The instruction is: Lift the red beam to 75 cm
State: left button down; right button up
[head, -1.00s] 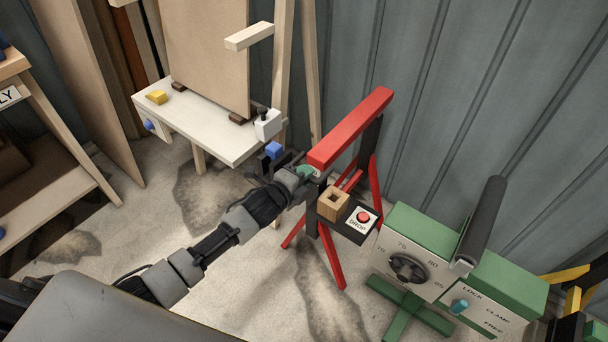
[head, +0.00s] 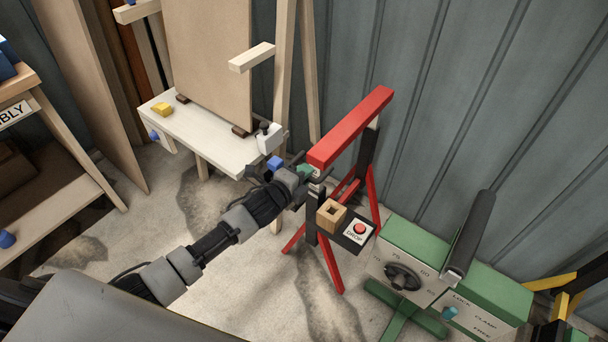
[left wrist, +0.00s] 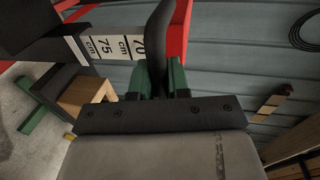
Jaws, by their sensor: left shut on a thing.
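The red beam (head: 350,127) rests on top of a stand with red legs (head: 330,262). Pale inner posts (head: 373,123) show between the beam and the stand's black uprights (head: 366,152). My left gripper (head: 310,172) is at the beam's near end, shut on a black handle (left wrist: 160,45), which stands between its green fingertips in the left wrist view. There, a white scale strip (left wrist: 105,47) with 75 cm and 70 cm marks shows beside the handle. My right gripper is not in view.
A wooden block (head: 331,214) and a red DROP button (head: 360,228) sit on the stand's black tray. A green machine (head: 420,262) with a dial is at the right. A white bench (head: 215,150) stands at the left, and a grey corrugated wall (head: 480,90) behind.

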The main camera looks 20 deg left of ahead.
pick_arm(q)
jog(key=shift+w+r, duration=0.1)
jog(key=shift+r, duration=0.05)
jog(key=c, duration=1.1)
grip_release()
jog(key=v, duration=1.1)
jog(key=shift+f+p, duration=0.2)
jog(key=shift+p, duration=0.1)
jog(key=s+a+f+n+g+y+p, duration=0.25)
jog(key=s+f+n, duration=0.4)
jog(key=f, duration=0.65)
jog(key=s+a+f+n+g+y+p, duration=0.15)
jog(key=s+a+f+n+g, duration=0.45)
jog(key=f, duration=0.6)
jog(key=s+d+f+n+g, duration=0.1)
jog(key=s+f, duration=0.3)
jog(key=s, duration=0.5)
jog(key=s+d+f+n+g+y+p, duration=0.1)
jog(key=s+d+f+n+g, duration=0.1)
jog(key=s, duration=0.8)
jog(key=s+d+f+n+g+p, duration=0.1)
jog(key=s+f+n, duration=0.3)
jog(key=s, duration=0.6)
jog(key=shift+d+f+g, duration=0.55)
jog(key=shift+d+f, duration=0.3)
jog(key=shift+f, duration=0.1)
